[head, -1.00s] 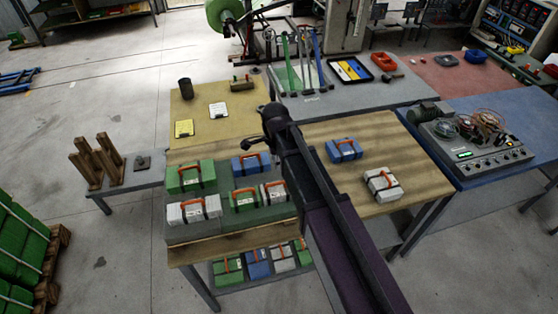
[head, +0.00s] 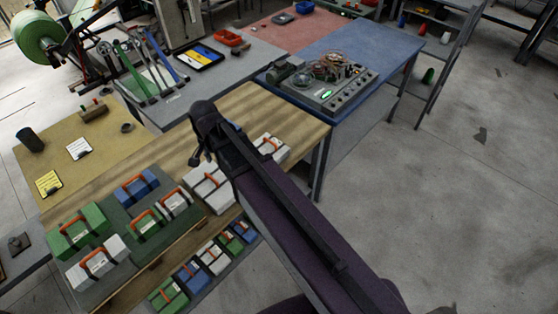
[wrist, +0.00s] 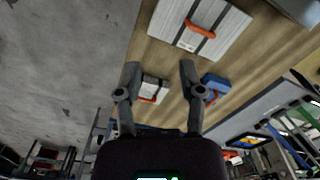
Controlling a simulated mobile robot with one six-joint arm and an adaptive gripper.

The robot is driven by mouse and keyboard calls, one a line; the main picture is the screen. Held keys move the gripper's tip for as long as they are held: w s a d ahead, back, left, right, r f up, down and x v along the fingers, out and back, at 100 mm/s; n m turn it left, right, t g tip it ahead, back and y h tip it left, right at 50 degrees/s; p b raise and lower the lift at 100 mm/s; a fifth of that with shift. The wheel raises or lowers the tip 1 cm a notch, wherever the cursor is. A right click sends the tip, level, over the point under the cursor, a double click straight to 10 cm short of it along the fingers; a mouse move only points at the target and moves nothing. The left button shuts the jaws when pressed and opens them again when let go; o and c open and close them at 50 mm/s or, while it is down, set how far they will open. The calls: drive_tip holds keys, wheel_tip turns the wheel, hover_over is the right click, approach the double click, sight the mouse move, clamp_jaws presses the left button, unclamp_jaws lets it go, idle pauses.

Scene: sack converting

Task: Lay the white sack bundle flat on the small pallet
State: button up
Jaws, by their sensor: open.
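A smaller-looking white bundle (head: 270,147) lies farther right, also in the wrist view (wrist: 153,90). My gripper (wrist: 160,70) is open and empty above the table; in the head view its end (head: 200,152) is dark and small.
A blue bundle (wrist: 214,86) lies on the table, hidden by my arm in the head view. More bundles lie on a lower shelf (head: 203,265). A blue table (head: 385,50) with a grey instrument (head: 325,82) stands behind. The floor at right is clear.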

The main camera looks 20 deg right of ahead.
drive_tip(key=s+d+n, duration=0.3)
drive_tip(key=d, duration=0.6)
drive_tip(key=s+d+n, duration=0.3)
drive_tip(key=d, duration=0.6)
drive_tip(key=shift+s+d+n, duration=0.2)
drive_tip(key=shift+d+n, duration=0.1)
drive_tip(key=shift+d, duration=0.1)
wheel_tip(320, 180, down, 12)
drive_tip(key=b, duration=1.2)
drive_tip(key=shift+f, duration=0.2)
